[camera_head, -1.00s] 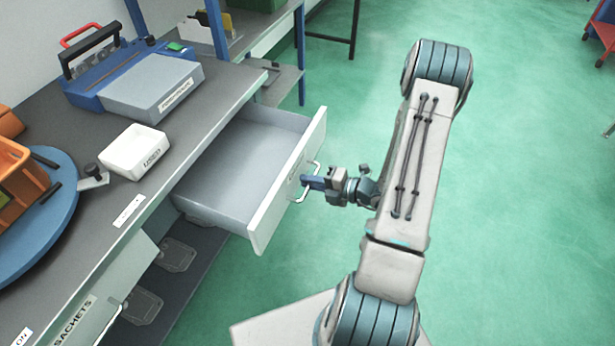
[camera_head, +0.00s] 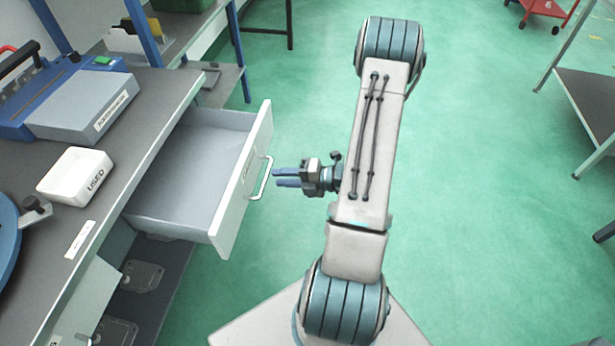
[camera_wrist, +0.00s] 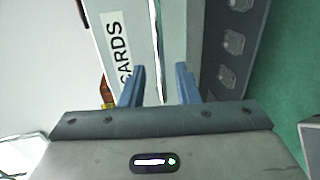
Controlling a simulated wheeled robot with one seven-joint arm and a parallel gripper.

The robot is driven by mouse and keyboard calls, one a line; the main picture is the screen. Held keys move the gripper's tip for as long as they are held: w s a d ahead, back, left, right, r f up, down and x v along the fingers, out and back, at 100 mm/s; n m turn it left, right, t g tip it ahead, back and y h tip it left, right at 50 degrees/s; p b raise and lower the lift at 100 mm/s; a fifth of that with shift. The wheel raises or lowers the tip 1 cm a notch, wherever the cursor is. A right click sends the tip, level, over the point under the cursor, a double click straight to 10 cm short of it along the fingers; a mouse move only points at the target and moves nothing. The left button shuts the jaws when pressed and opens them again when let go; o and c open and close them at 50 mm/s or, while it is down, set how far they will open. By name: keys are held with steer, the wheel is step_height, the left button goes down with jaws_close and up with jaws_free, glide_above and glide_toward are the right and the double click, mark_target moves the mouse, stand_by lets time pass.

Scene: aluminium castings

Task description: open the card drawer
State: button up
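The card drawer (camera_head: 192,165) is pulled well out from under the grey bench top, and its inside looks empty. Its pale front carries a bar handle (camera_head: 262,178). In the wrist view a "CARDS" label (camera_wrist: 118,50) shows on the drawer front.
A grey table (camera_head: 590,100) stands at the right. Green floor is clear around my arm.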

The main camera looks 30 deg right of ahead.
steer(key=v, duration=0.8)
steer(key=shift+s, duration=0.1)
steer(key=s+a+r+n+g+h+p, duration=0.1)
steer(key=s+a+r+n+g, duration=0.1)
steer(key=a+r+n+g, duration=0.75)
steer(key=s+a+r+n+g+h+p, duration=0.15)
steer(key=a+r+n, duration=0.25)
steer(key=n, duration=1)
steer(key=s+a+r+n+t+h, duration=0.1)
steer(key=r+n+h, duration=0.3)
steer(key=n, duration=0.6)
steer(key=s+a+r+n+t+h+p, duration=0.1)
steer(key=s+r+n+t+h, duration=0.1)
steer(key=r+n, duration=0.5)
steer(key=s+n+h, duration=0.1)
steer(key=n+h, duration=0.1)
steer(key=n, duration=0.2)
steer(key=shift+a+h, duration=0.35)
